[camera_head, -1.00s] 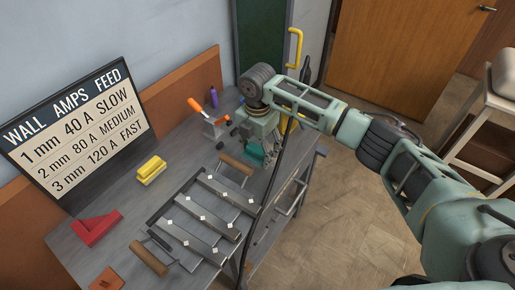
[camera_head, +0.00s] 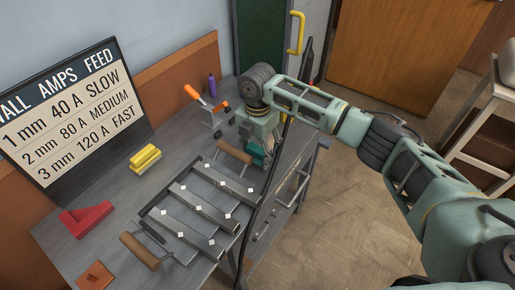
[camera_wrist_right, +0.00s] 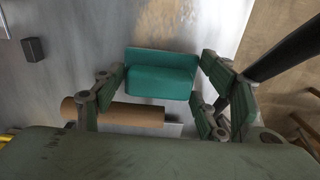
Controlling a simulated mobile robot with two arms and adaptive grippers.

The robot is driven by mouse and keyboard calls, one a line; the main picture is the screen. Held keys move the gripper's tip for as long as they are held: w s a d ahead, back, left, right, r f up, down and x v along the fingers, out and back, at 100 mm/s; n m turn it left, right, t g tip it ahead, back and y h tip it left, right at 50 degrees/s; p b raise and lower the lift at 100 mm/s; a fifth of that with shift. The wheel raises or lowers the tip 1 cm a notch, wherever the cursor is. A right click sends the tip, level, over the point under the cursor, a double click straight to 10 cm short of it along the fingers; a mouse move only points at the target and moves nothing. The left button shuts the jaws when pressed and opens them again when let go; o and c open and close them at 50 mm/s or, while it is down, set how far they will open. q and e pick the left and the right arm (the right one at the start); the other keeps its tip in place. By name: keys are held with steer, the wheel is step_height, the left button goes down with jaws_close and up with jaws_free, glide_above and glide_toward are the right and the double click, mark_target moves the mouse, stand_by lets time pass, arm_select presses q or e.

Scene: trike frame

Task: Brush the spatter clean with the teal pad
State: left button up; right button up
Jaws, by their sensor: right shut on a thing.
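The teal pad (camera_head: 258,154) is held in my right gripper (camera_head: 261,143) at the right edge of the workbench. In the right wrist view the teal pad (camera_wrist_right: 160,78) sits between the two fingers of the right gripper (camera_wrist_right: 163,72), which are shut on its ends. A dark tray-like frame of grey metal bars (camera_head: 205,208) lies on the bench, left of and nearer than the pad. Small white marks (camera_head: 209,187) dot the bars; I cannot tell whether they are the spatter. Whether the pad touches anything is unclear. My left gripper is not in view.
A wooden handle (camera_head: 234,152) lies beside the pad, another (camera_head: 139,251) at the near end. A yellow block (camera_head: 145,158), red angled piece (camera_head: 86,219), orange-handled tool (camera_head: 193,92) and purple bottle (camera_head: 211,85) stand on the bench (camera_head: 115,185). A dark cable hangs near the gripper.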

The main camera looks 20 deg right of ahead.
steer(key=shift+f, duration=1.05)
stand_by(0.4)
